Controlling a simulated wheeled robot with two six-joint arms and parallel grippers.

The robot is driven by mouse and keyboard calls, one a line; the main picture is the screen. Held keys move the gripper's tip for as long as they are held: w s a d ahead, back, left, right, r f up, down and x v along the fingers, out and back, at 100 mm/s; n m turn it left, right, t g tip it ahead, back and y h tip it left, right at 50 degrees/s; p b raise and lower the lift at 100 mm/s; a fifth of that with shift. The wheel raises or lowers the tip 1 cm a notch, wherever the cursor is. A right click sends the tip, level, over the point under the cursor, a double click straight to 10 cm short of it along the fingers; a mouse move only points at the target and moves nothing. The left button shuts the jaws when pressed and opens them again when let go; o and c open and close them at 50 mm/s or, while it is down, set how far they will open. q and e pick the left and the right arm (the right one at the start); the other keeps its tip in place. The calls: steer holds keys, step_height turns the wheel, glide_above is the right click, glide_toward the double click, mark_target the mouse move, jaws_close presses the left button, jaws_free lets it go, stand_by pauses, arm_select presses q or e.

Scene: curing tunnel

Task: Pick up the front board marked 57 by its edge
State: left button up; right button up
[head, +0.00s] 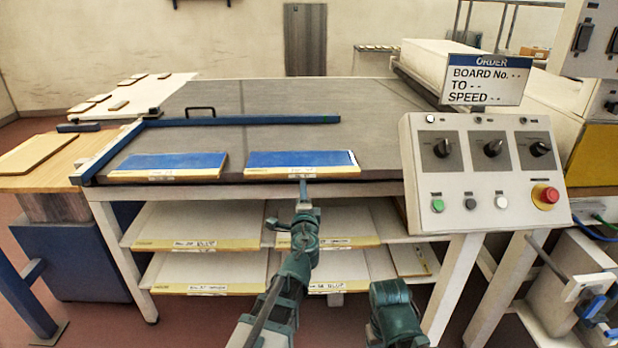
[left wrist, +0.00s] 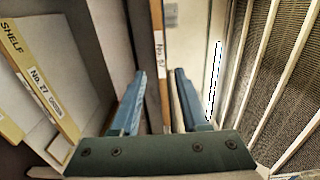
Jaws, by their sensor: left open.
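Two blue-topped boards lie on the grey table by its front edge, a left one (head: 168,163) and a right one (head: 300,160). Each has a pale front edge with a small label; I cannot read 57 on either. My left gripper (head: 303,188) is at the front edge of the right board, below its label. In the left wrist view my left gripper (left wrist: 160,78) is open, its two blue fingers apart. A narrow wooden edge with a white label (left wrist: 159,45) shows in line with the gap; I cannot tell whether it is between the fingers. My right gripper is out of view.
Shelves below the table hold several pale boards with yellow labelled edges (head: 195,245); one label in the left wrist view reads No. 27 (left wrist: 42,80). A blue bar (head: 250,120) crosses behind the boards. A control panel (head: 485,170) stands at right, under an order sign (head: 487,80).

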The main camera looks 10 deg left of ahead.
mark_target(302, 176)
arm_select(q)
steer(key=shift+w, duration=0.1)
steer(key=x, duration=0.9)
steer(key=shift+w+a, duration=0.15)
steer(key=shift+w, duration=0.2)
steer(key=shift+c, duration=0.3)
jaws_close()
stand_by(1.0)
step_height(302, 176, up, 3)
steer(key=p, duration=0.3)
